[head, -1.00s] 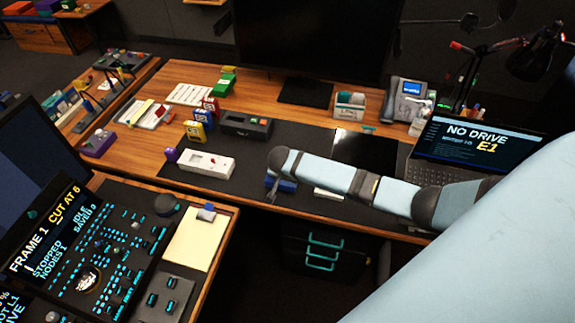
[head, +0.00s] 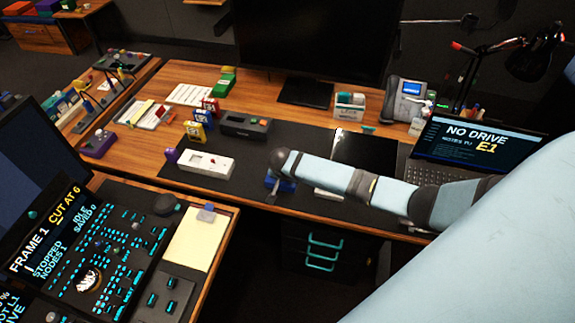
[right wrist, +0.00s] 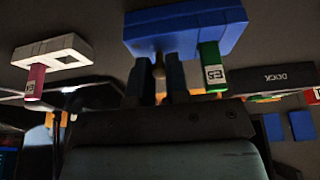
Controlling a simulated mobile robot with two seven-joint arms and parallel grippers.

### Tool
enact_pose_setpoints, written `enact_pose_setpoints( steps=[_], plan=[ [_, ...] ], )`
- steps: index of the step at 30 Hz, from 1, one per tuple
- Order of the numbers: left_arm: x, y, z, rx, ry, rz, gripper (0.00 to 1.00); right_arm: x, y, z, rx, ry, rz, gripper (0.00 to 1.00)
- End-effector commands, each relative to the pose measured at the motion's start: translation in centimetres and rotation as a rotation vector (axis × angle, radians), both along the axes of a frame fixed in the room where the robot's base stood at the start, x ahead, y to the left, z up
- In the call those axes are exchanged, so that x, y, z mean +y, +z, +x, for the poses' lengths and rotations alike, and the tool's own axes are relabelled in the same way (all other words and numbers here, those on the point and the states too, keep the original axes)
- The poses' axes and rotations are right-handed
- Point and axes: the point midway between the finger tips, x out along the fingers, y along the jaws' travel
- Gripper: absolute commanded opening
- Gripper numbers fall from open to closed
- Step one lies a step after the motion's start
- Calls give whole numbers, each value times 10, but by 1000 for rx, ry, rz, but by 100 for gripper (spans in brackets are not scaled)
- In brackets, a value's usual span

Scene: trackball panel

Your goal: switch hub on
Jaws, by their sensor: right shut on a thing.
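A blue box (head: 285,185) sits at the front edge of the dark desk mat, partly hidden by my right arm. In the right wrist view the blue box (right wrist: 190,32) is large at the top. A green cartridge (right wrist: 210,68) marked with a label sticks out of it. My right gripper (right wrist: 160,76) has its two dark fingers at the box, around a small tan knob (right wrist: 158,66). It is shut on this small part, though the contact is partly hidden. In the head view the right gripper (head: 272,193) is small beside the box. No part is readably labelled hub. My left gripper is not in view.
A white box (head: 206,165) and a black box (head: 245,124) stand left of the blue one. A laptop (head: 475,142) reads "NO DRIVE E1". A control console (head: 95,245) fills the lower left. The right wrist view shows a box marked DOCK (right wrist: 280,79).

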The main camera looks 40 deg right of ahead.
Motion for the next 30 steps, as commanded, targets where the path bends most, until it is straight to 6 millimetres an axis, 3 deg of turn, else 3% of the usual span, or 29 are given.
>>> enact_pose_setpoints(
  steps=[15,30],
  plan=[
    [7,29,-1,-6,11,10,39,-8,5,8,206,-6,245,0],
    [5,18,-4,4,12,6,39,-19,-2,18,437,-1,514,0]
  ],
)
